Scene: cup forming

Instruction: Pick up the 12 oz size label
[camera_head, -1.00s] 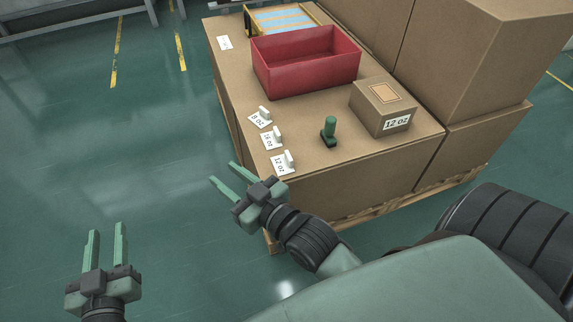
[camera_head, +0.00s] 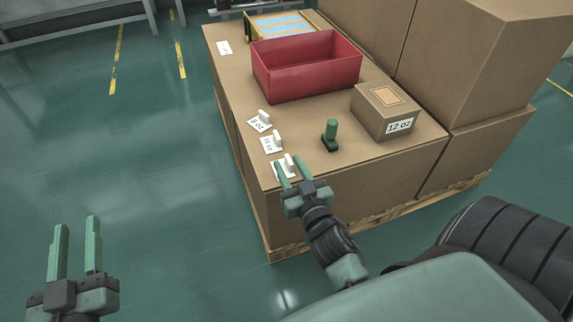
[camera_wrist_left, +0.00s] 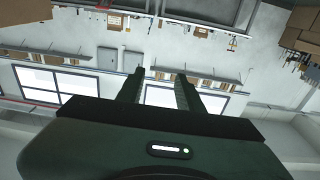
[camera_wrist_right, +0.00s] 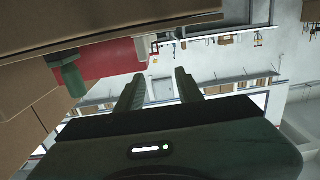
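The 12 oz size label (camera_head: 289,160) is a white card with an upright white grip near the front left corner of the box-top surface; its print is mostly covered by my right gripper. My right gripper (camera_head: 288,161) is open, its fingers on either side of the label's grip in the head view. I cannot tell whether the fingertips are level with the grip or above it. The right wrist view shows both fingers (camera_wrist_right: 158,80) apart with nothing clearly between them. My left gripper (camera_head: 77,222) is open and empty over the floor at the lower left.
The 16 oz label (camera_head: 271,143) and 8 oz label (camera_head: 261,122) stand in a row behind. A green stamp (camera_head: 330,137) stands to the right, beside a small 12 oz carton (camera_head: 383,112). A red bin (camera_head: 306,75) is further back. Large cartons (camera_head: 485,55) stack at the right.

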